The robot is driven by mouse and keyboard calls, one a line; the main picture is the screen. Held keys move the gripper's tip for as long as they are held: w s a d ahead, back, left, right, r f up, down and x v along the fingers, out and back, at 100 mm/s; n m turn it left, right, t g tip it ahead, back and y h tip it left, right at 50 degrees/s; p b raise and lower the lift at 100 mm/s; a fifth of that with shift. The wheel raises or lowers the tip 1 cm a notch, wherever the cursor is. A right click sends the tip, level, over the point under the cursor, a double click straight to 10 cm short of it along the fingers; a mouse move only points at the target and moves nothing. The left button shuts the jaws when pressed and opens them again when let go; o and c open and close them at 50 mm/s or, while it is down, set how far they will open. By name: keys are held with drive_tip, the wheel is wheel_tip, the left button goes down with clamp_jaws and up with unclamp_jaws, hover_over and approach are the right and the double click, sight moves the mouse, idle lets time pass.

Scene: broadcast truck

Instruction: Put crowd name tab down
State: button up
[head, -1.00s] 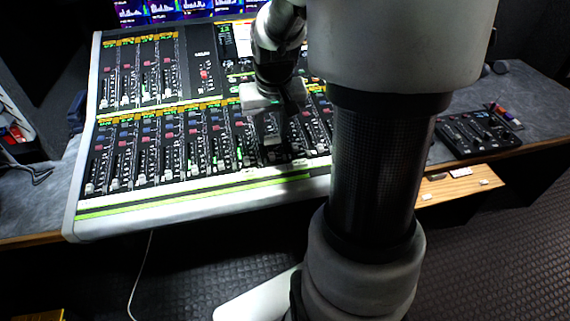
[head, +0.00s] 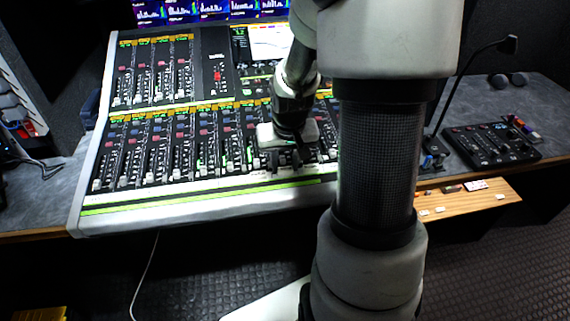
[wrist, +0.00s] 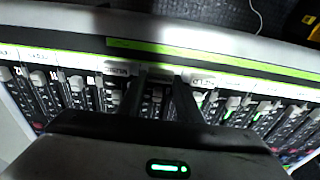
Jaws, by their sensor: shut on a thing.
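My gripper (head: 284,164) is low over the front edge of the mixing console (head: 135,210), at the strip below the faders. In the wrist view, my gripper (wrist: 158,78) has its two dark fingers reaching to the pale label strip (wrist: 60,58). It is shut on a small tab, the crowd name tab (wrist: 159,72), which shows only as a pale sliver between the fingertips. I cannot read its lettering or tell whether it touches the strip. Pale name tabs sit on the strip to the left (wrist: 118,69) and right (wrist: 203,80) of the fingers.
Rows of faders (head: 170,165) stand close around the fingers. A wooden shelf (head: 465,203) with several small tabs is at the right, below a black control panel (head: 490,144). A gooseneck microphone (head: 470,65) rises near it. A white cable (head: 146,270) hangs in front.

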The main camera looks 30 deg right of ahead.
drive_tip(key=shift+f, duration=0.15)
drive_tip(key=o, duration=1)
drive_tip(key=p+v, duration=0.3)
drive_tip(key=v, duration=0.9)
